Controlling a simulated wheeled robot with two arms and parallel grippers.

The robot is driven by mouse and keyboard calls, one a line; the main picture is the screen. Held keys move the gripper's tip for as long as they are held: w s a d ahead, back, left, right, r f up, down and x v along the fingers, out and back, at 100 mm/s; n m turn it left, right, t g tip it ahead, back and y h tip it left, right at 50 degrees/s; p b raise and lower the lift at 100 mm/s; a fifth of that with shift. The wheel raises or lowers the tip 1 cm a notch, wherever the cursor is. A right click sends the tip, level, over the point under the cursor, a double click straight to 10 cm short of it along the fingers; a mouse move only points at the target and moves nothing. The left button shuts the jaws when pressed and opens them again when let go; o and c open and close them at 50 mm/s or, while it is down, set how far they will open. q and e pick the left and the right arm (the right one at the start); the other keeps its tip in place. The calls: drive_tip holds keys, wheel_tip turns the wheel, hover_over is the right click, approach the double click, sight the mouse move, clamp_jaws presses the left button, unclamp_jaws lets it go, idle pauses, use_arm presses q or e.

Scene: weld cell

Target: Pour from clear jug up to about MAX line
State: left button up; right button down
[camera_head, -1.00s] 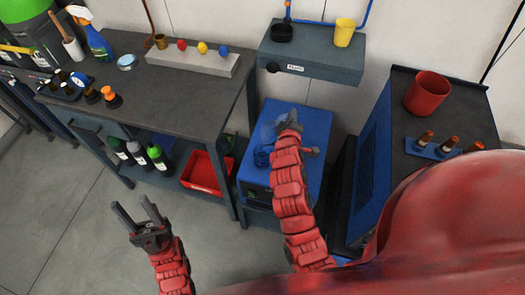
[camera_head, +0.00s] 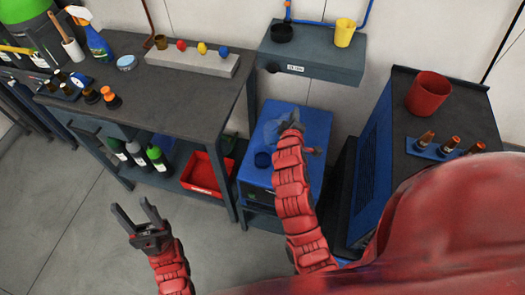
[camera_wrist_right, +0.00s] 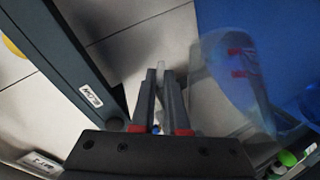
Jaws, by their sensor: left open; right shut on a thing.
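The clear jug (camera_head: 273,133) is see-through and faint, held above the blue unit (camera_head: 311,125). My right gripper (camera_head: 290,122) is shut on it, seemingly by the handle. In the right wrist view the jug (camera_wrist_right: 238,75) lies right of the closed fingers (camera_wrist_right: 160,95), with red marks on its wall that I cannot read. It looks tilted there. A small dark-blue round cup or opening (camera_head: 262,160) is on the unit just below the jug. No MAX line or liquid level can be made out. My left gripper (camera_head: 137,217) is open and empty above the floor.
A grey workbench (camera_head: 165,95) stands left, with a red bin (camera_head: 205,175) and bottles below. A grey wall shelf (camera_head: 310,62) with a yellow cup (camera_head: 344,32) is behind the blue unit. A dark cabinet with a red pot (camera_head: 428,93) stands right.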

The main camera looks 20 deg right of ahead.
drive_tip(key=shift+s+a+r+n+t+h+b, duration=0.1)
drive_tip(key=shift+a+r+n+t+h+b, duration=0.35)
drive_tip(key=shift+b, duration=0.75)
idle(1.9)
drive_tip(key=shift+r, duration=0.15)
drive_tip(key=d+m+y+p, duration=0.1)
drive_tip(key=p, duration=0.3)
drive_tip(key=d+g+y+p, duration=0.1)
drive_tip(key=p, duration=0.3)
drive_tip(key=shift+d+r+m+g, duration=0.2)
drive_tip(key=shift+d+m+g, duration=0.05)
drive_tip(key=shift+d+m, duration=0.1)
drive_tip(key=f+p, duration=0.1)
drive_tip(key=d+f+m+y, duration=0.1)
drive_tip(key=f, duration=0.1)
drive_tip(key=shift+w+g+p, duration=0.2)
drive_tip(key=shift+g+p, duration=0.2)
drive_tip(key=shift+f, duration=0.2)
drive_tip(key=shift+w+d+f+y+p, duration=0.1)
drive_tip(key=shift+f+y+p, duration=0.2)
drive_tip(key=shift+p, duration=0.35)
drive_tip(key=shift+r, duration=0.1)
